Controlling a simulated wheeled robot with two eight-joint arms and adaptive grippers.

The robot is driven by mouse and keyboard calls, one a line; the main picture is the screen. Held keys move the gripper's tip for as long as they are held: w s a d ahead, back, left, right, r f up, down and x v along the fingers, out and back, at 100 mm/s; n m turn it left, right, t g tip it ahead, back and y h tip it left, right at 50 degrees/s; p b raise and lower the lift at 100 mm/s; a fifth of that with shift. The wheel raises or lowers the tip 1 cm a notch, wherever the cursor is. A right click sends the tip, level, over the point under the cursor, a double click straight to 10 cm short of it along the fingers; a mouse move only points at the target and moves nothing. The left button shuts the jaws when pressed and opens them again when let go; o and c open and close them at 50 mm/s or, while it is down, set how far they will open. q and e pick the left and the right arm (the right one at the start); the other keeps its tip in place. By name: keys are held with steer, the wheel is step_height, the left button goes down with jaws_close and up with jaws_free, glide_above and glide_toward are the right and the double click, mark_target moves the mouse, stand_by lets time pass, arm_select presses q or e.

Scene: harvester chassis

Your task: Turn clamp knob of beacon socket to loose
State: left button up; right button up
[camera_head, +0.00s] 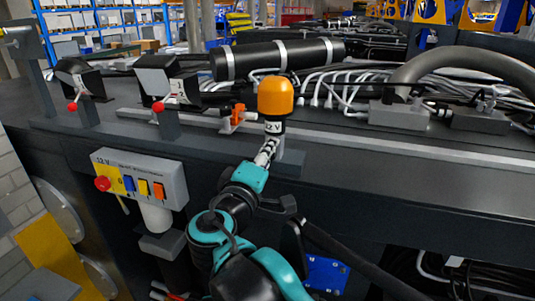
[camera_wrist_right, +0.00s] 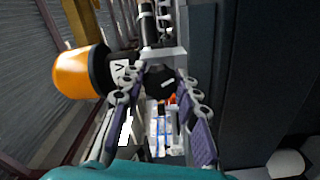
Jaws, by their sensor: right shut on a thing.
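The orange beacon (camera_head: 275,97) stands upright on its beacon socket (camera_head: 274,128), marked 12 V, at the edge of the dark chassis. The beacon also shows at the left of the right wrist view (camera_wrist_right: 82,72), next to the socket's white label (camera_wrist_right: 120,70). My right gripper (camera_head: 271,146) reaches up to the socket from below. In the right wrist view, its fingertips (camera_wrist_right: 162,72) close around the dark clamp knob (camera_wrist_right: 160,80). The knob is hidden by the gripper in the head view, and I cannot read its setting. My left gripper is not in view.
A grey control box (camera_head: 140,177) with a red button and coloured switches hangs left of my right arm. Two red-tipped levers (camera_head: 72,106) (camera_head: 158,106) stand at the left. A black cylinder (camera_head: 277,59), cables and a thick hose (camera_head: 460,65) lie behind the beacon.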

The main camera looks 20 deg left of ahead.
steer(key=n, duration=1.2)
steer(key=shift+n, duration=0.4)
stand_by(0.3)
steer(key=o, duration=1.2)
steer(key=shift+c, duration=0.2)
steer(key=s, duration=1.2)
steer(key=shift+a, duration=0.25)
